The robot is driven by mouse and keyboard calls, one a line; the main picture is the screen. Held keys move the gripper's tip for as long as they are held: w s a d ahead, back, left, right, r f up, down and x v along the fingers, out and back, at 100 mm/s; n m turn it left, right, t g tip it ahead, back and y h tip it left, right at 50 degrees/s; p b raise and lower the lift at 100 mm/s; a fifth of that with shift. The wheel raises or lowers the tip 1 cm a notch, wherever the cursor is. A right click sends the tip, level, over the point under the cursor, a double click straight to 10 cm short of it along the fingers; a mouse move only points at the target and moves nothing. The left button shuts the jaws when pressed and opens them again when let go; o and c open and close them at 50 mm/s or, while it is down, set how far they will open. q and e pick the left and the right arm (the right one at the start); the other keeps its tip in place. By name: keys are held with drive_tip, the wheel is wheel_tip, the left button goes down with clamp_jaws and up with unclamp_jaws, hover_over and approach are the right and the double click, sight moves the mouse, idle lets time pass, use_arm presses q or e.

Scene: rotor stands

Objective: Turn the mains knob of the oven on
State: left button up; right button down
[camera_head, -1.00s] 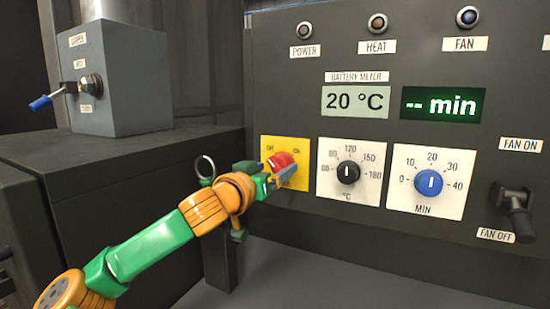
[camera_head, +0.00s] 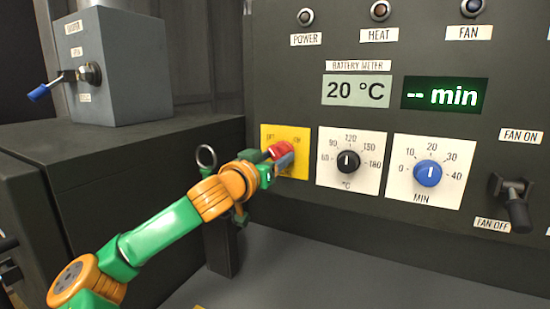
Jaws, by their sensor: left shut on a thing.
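The red mains knob (camera_head: 279,150) sits on a yellow plate (camera_head: 296,137) marked off and on, at the left of the oven's dark front panel (camera_head: 300,80). My left gripper (camera_head: 283,160) reaches in from the left and is shut on the red knob. The fingers cover part of the knob, so its exact angle is hard to tell. The power lamp (camera_head: 305,17) above looks dark. My right gripper is out of view.
To the right are a black temperature knob (camera_head: 348,161), a blue minute knob (camera_head: 428,173) and a black fan lever (camera_head: 513,203). A grey box with a blue-handled lever (camera_head: 40,92) stands on the dark cabinet (camera_head: 110,150) at left.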

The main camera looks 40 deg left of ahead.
use_arm(q)
drive_tip(key=m, duration=0.4)
drive_tip(key=shift+p, duration=0.35)
drive_tip(key=m+p, duration=0.1)
drive_tip(key=m, duration=0.3)
drive_tip(key=shift+m, duration=0.3)
drive_tip(key=m+p, duration=0.1)
drive_tip(key=m, duration=0.3)
drive_tip(key=shift+r+m, duration=0.1)
drive_tip(key=shift+m, duration=0.2)
drive_tip(key=shift+m+p, duration=0.55)
drive_tip(key=shift+m, duration=1.55)
drive_tip(key=o, duration=1.4)
